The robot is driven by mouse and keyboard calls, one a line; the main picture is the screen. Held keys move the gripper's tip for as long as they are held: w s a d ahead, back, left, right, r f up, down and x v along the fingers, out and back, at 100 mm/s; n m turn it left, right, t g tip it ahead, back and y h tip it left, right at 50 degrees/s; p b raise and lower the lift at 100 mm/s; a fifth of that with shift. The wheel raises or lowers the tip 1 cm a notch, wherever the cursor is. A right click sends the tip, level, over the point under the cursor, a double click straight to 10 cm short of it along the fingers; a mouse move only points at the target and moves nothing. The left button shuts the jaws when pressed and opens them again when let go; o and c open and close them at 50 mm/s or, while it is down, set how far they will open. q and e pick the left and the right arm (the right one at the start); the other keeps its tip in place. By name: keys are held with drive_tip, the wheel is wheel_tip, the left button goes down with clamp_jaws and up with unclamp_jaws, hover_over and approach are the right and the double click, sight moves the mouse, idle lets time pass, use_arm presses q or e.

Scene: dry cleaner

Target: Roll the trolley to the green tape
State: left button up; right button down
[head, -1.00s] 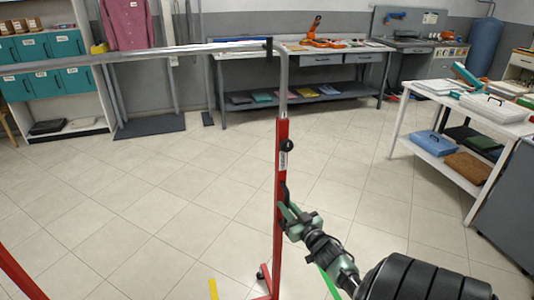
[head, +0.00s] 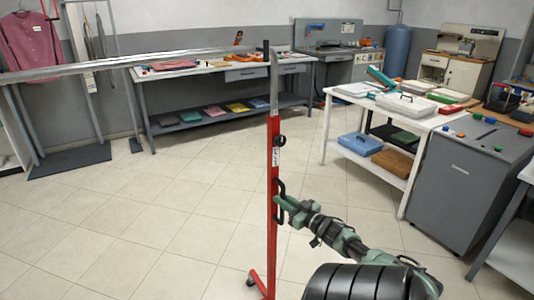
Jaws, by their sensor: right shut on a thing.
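The trolley is a garment rail with a red upright post (head: 272,200), a silver top bar (head: 150,63) and a black caster at its foot. The post stands upright just left of my right arm. My right gripper (head: 281,203) is shut on the black handle (head: 280,188) on the post. The rail's left end runs out of the picture. I cannot make out any green tape on the floor now. My left gripper is not in view.
A white table (head: 345,157) with boxes and a grey cabinet (head: 470,180) stand at the right. A long workbench (head: 200,82) with a lower shelf lies along the back. The tiled floor (head: 150,210) at left and middle is clear.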

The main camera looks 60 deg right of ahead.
drive_tip(key=s+d, duration=0.1)
drive_tip(key=d, duration=0.2)
drive_tip(key=shift+s+b, duration=0.35)
drive_tip(key=shift+b, duration=0.05)
drive_tip(key=c, duration=1.5)
unclamp_jaws()
drive_tip(key=shift+o, duration=0.7)
drive_tip(key=shift+d+f, duration=0.15)
drive_tip(key=v, duration=0.7)
drive_tip(key=shift+s+a+p, duration=0.2)
drive_tip(key=shift+s+p, duration=0.15)
drive_tip(key=shift+p, duration=0.1)
